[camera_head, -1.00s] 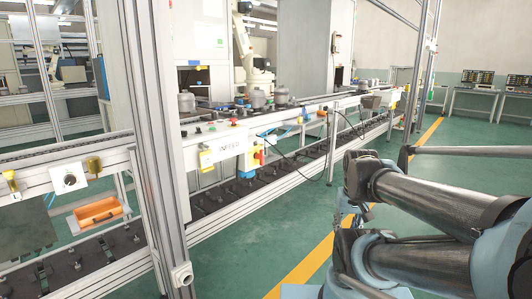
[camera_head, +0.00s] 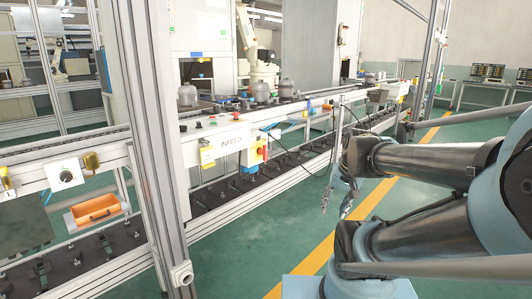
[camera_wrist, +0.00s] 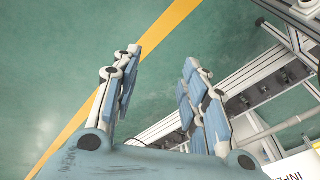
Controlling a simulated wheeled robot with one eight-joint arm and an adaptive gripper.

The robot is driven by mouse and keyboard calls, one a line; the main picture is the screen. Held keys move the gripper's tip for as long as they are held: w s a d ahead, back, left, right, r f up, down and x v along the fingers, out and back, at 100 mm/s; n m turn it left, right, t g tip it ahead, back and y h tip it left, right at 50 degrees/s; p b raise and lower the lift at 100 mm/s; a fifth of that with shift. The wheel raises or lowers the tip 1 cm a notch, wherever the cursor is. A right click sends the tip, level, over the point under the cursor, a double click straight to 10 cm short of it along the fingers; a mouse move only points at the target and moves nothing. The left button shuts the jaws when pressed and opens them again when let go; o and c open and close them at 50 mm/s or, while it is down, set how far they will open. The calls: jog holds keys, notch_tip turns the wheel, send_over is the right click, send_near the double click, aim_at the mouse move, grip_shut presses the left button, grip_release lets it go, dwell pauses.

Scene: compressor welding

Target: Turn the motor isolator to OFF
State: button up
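My gripper (camera_head: 335,200) hangs at the left end of my arm in the head view, in front of the conveyor line and over the floor. In the wrist view its fingers (camera_wrist: 161,60) are spread apart with nothing between them. A white plate with a dark round knob (camera_head: 66,174) is on the frame rail at the left. A red and yellow switch (camera_head: 263,153) is on the conveyor side, right of the INFEED panel. I cannot tell from labels which is the motor isolator; the knob's position is too small to read. My gripper is apart from both.
The white INFEED panel (camera_head: 222,143) carries several buttons. An upright aluminium post (camera_head: 158,160) stands in front of the line at the left. An orange tray (camera_head: 97,211) sits below the rail. Green floor (camera_head: 400,235) with a yellow stripe is open at right.

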jog(key=w+a+r+m+t+y, duration=0.1)
jog(key=w+a+r+m+y, duration=0.2)
jog(key=w, duration=0.8)
jog(key=w+a+r+m+t+y, duration=0.1)
jog(key=w+a+m+y, duration=0.1)
jog(key=w+a+m, duration=0.6)
jog(key=w+a+r+t+y, duration=0.1)
jog(key=w+a+r+y, duration=0.15)
jog(key=w, duration=1.05)
jog(key=m+t+y, duration=0.5)
jog(key=m, duration=0.8)
send_near(267, 150)
jog(key=x, duration=1.1)
jog(key=shift+s+r, duration=0.1)
jog(key=c, duration=0.8)
